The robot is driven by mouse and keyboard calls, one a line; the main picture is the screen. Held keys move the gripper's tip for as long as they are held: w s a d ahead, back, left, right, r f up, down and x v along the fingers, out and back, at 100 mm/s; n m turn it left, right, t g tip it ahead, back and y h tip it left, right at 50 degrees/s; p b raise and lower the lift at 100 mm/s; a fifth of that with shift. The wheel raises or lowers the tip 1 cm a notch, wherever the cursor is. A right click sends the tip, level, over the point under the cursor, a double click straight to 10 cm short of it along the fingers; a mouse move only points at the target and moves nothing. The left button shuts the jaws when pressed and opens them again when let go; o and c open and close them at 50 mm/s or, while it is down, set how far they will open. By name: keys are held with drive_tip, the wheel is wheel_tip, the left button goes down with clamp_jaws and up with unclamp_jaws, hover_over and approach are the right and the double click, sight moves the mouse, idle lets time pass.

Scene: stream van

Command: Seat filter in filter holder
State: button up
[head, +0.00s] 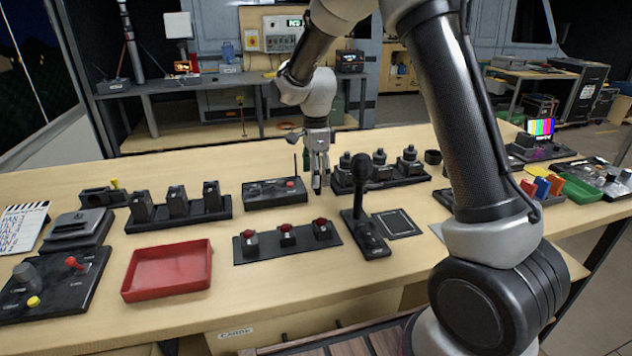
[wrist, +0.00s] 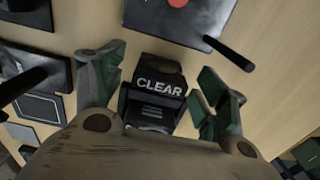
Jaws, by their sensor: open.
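My gripper (head: 319,186) points down over the middle of the table, between a black box with a red knob and a rack of black round pieces. In the wrist view my gripper (wrist: 160,95) is open, one finger on each side of a black block marked CLEAR (wrist: 155,100). No contact with the block is visible. In the head view my gripper hides this block. Small red, blue and orange plates (head: 541,187) stand at the right of the table. I cannot tell for sure which piece is the filter or the filter holder.
The black box with antenna (head: 275,193) is close left of my gripper, and the rack (head: 385,180) is close right. A microphone stand (head: 364,215), a red-button panel (head: 287,240) and a red tray (head: 168,270) lie nearer. Bare wood shows along the front edge.

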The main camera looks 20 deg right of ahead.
drive_tip(key=c, duration=1.2)
